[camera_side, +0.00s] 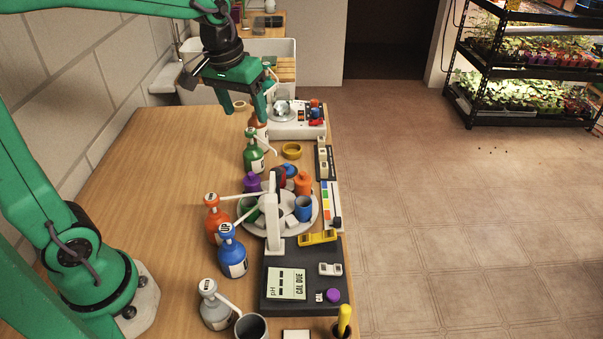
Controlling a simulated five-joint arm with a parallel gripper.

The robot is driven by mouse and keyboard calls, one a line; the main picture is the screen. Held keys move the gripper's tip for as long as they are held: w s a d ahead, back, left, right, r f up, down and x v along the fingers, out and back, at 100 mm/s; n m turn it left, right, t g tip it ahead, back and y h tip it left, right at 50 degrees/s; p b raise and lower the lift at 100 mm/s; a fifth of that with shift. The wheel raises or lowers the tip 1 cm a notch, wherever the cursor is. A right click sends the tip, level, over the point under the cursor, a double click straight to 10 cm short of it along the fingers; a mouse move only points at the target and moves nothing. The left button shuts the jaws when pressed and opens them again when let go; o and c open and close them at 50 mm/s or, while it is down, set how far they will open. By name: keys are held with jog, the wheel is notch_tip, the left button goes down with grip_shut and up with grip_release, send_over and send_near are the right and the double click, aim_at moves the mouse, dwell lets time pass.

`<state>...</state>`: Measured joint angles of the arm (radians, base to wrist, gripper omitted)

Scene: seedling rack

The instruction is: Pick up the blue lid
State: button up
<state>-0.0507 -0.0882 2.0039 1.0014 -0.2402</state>
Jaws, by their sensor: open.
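A small blue piece that looks like the blue lid (290,169) is at the back of a round pale tray (276,230), partly hidden behind a dark red piece. A blue cup (303,209) stands at the tray's right side. My gripper (266,108) is open, pointing down over the back of the bench, behind the green pump bottle. It is apart from the blue lid, farther back and higher. Nothing shows between its fingers.
Purple (251,182) and orange (303,183) containers stand by the tray. Green (253,155), orange (214,220) and blue (232,256) pump bottles stand nearby. A white upright post (272,215) rises before the tray.

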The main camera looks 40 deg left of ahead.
jog(key=w+a+f+n+g, duration=0.2)
jog(key=w+f, duration=0.4)
jog(key=w, duration=0.3)
jog(key=n+g, duration=0.2)
send_over(287, 164)
notch_tip(287, 164, down, 10)
jog(key=shift+w+a+r, duration=0.1)
jog(key=shift+r, duration=0.1)
jog(key=shift+f, duration=4.35)
jog(key=c, duration=1.1)
